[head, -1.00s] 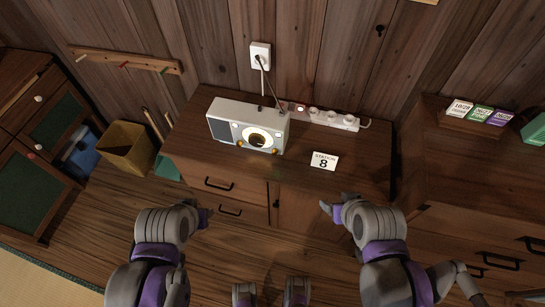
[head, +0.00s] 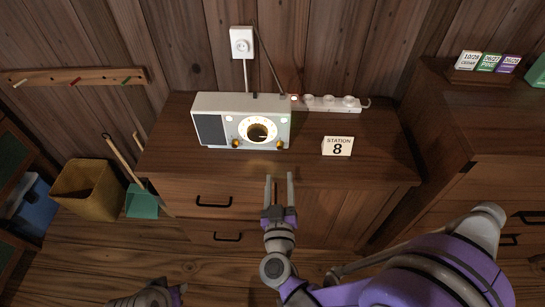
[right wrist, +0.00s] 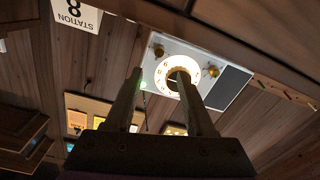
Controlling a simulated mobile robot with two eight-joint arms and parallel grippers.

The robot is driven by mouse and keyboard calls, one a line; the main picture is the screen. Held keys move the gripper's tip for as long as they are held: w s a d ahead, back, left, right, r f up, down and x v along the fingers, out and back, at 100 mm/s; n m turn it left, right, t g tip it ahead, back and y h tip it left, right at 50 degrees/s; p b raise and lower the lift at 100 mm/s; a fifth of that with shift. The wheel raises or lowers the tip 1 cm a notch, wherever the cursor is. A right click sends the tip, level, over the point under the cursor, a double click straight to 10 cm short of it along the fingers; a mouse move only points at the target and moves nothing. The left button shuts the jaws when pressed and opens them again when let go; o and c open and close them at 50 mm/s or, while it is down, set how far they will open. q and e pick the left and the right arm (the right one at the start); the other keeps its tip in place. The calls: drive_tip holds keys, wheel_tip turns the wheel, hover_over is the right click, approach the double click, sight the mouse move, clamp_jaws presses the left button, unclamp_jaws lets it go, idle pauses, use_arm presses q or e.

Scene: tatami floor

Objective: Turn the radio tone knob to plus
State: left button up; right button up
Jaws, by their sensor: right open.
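A white radio (head: 215,103) with a dark speaker panel and a lit round dial (head: 257,131) stands on the wooden cabinet. It has a gold knob (head: 236,143) left of the dial and another gold knob (head: 279,144) right of it. Plus marks and knob settings are too small to read. My right gripper (head: 280,177) is open and empty, fingers toward the radio, apart from it and below the right knob. In the right wrist view the radio (right wrist: 207,87) appears upside down beyond my fingers (right wrist: 160,72). Only part of my left arm shows at the bottom left.
A "STATION 8" card (head: 337,146) stands right of the radio on the cabinet top (head: 385,150). A power strip (head: 335,104) lies behind, and a wall outlet (head: 242,43) is above. A yellow bin (head: 88,188) and a green dustpan (head: 141,202) are at the left.

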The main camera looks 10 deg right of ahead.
sight(280, 147)
drive_tip(key=x, duration=1)
drive_tip(key=shift+w+r, duration=0.1)
clamp_jaws()
